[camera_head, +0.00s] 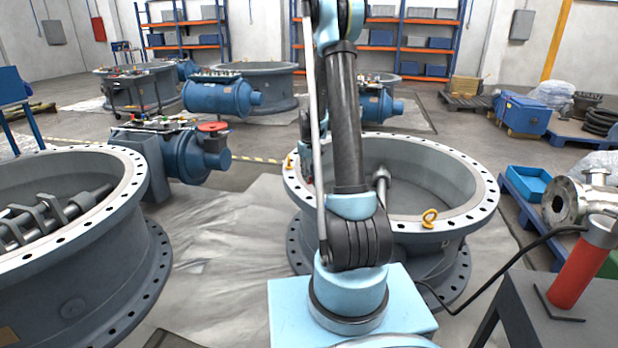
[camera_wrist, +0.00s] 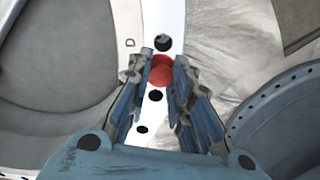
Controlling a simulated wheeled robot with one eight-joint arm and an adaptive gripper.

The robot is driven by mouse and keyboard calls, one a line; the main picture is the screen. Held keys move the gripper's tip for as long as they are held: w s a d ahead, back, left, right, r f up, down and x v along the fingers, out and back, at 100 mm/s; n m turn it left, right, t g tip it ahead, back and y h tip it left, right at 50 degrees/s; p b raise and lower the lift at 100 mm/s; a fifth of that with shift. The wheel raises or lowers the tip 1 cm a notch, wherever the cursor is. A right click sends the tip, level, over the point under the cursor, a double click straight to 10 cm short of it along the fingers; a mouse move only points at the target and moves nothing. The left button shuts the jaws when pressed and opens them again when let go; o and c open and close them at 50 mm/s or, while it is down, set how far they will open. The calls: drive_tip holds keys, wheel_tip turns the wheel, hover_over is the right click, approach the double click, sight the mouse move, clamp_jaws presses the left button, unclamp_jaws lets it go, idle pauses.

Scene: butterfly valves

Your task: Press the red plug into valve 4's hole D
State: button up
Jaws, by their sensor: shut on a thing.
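In the wrist view my gripper (camera_wrist: 161,68) points down at a pale flange ring (camera_wrist: 172,15) with dark bolt holes. Its two fingers are closed on the red plug (camera_wrist: 160,73), which shows as a red round shape between the fingertips. Whether the plug is above the ring or in a hole, I cannot tell. The head view does not show my gripper.
Another valve body (camera_head: 135,180) is at left. A table with a red cylinder (camera_head: 580,275) is at right. Pale sheeting covers the floor between the valves.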

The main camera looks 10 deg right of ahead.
drive_tip(key=n, duration=0.7)
drive_tip(key=shift+s, duration=0.4)
drive_tip(key=shift+f, duration=2.85)
drive_tip(key=shift+f, duration=1.15)
drive_tip(key=o, duration=0.8)
drive_tip(key=shift+o, duration=0.8)
drive_tip(key=o, duration=0.4)
drive_tip(key=shift+c, duration=0.2)
drive_tip(key=shift+r, duration=0.1)
drive_tip(key=shift+r, duration=2.9)
